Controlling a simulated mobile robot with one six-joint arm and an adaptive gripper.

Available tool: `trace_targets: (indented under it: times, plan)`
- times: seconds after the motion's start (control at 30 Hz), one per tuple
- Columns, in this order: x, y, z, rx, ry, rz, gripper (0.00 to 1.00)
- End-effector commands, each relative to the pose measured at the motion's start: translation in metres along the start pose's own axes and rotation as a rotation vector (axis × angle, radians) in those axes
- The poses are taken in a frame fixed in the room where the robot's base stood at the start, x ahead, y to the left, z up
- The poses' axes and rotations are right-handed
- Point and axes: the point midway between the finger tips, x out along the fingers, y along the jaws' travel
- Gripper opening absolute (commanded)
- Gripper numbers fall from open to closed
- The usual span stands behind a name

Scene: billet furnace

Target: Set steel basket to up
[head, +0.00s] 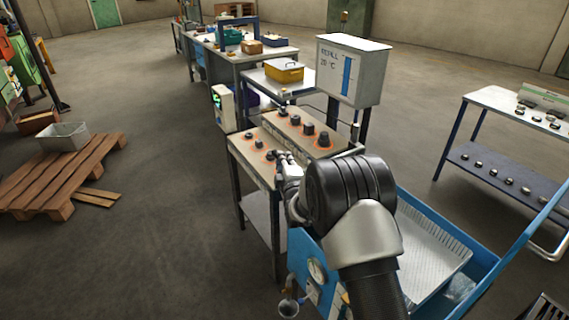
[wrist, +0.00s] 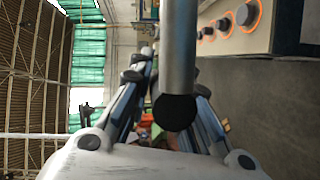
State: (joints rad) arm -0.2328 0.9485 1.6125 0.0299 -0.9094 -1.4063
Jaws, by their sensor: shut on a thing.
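A pale perforated basket (head: 432,262) sits inside the blue tank (head: 303,252) at the lower right of the head view, partly hidden by my arm. My gripper (head: 284,160) is over the bench with the knobs, left of the tank. In the wrist view, my gripper (wrist: 172,80) has a finger on each side of a grey rod with a black rounded end (wrist: 176,112). It is shut on this rod. The rod cannot be made out in the head view, and the exact contact is hidden.
The control bench (head: 250,148) carries several dark knobs with orange rings, which also show in the wrist view (wrist: 246,14). A grey display box (head: 352,75) stands behind it. A trolley with small parts (head: 500,104) is at right. A wooden pallet (head: 70,180) bears a grey bin at left; the floor between is clear.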

Motion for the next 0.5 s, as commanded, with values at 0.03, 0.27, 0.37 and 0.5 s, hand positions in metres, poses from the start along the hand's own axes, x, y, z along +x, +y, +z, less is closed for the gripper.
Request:
trace_targets:
  times: [0.03,0.27,0.37,0.5]
  plan:
    - [0.0014,0.0082,-0.0015,0.001,0.003,0.017,0.0]
    - [0.0016,0.0092,-0.0017,0.001,0.003,0.019,0.26]
    - [0.0015,0.0084,-0.0016,0.001,0.003,0.017,0.26]
    - [0.0009,0.0072,-0.0015,0.001,0.003,0.015,0.26]
